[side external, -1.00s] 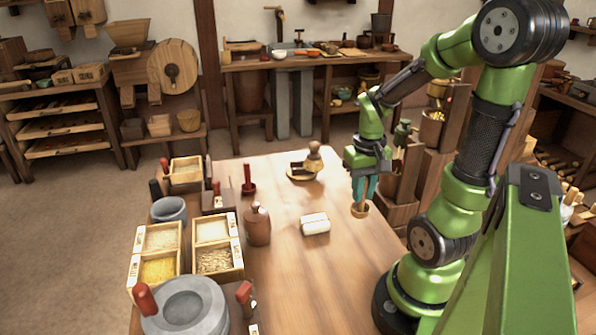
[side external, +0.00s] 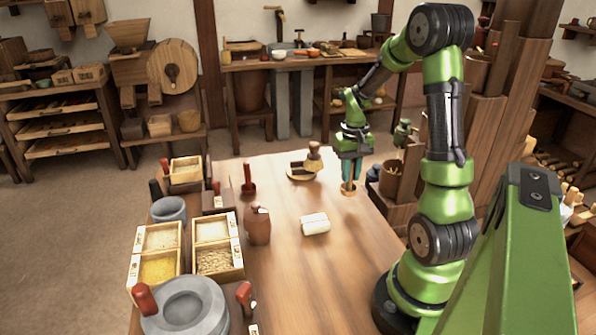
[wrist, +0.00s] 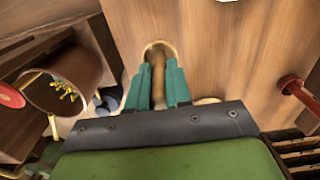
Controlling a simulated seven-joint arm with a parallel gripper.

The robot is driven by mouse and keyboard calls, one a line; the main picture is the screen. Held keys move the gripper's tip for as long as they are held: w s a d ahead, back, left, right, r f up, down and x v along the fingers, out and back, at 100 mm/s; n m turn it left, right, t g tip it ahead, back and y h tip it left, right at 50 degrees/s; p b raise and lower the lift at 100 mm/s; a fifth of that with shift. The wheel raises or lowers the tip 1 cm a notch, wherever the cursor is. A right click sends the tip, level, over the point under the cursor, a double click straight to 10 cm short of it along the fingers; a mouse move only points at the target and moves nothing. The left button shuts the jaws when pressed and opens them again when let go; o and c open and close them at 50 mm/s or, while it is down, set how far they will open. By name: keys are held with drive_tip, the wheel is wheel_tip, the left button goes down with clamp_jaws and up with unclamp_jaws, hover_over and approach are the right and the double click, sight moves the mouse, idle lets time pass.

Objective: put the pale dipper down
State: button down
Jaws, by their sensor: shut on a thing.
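The pale dipper (side external: 349,189) hangs upright below my gripper (side external: 350,176), its handle between the teal fingers. In the wrist view, my gripper (wrist: 158,85) is shut on the brown handle, and the dipper's pale round rim (wrist: 160,46) shows past the fingertips. The dipper is over the wooden table (side external: 345,265), near its right edge. I cannot tell if its bottom touches the wood.
A brush (side external: 313,157) and a round pale dish (side external: 299,177) lie left of my gripper. A white bundle (side external: 315,224), a brown jar (side external: 257,226) and grain boxes (side external: 216,259) stand nearer. A brown pot (side external: 391,178) stands beyond the right edge. The front right tabletop is clear.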

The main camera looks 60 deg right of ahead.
drive_tip(key=shift+w+d+f, duration=0.15)
drive_tip(key=shift+f, duration=0.75)
drive_tip(key=shift+w+d+f, duration=0.15)
drive_tip(key=shift+f, duration=0.75)
drive_tip(key=shift+f, duration=0.1)
drive_tip(key=c, duration=1)
unclamp_jaws()
drive_tip(key=shift+c, duration=0.2)
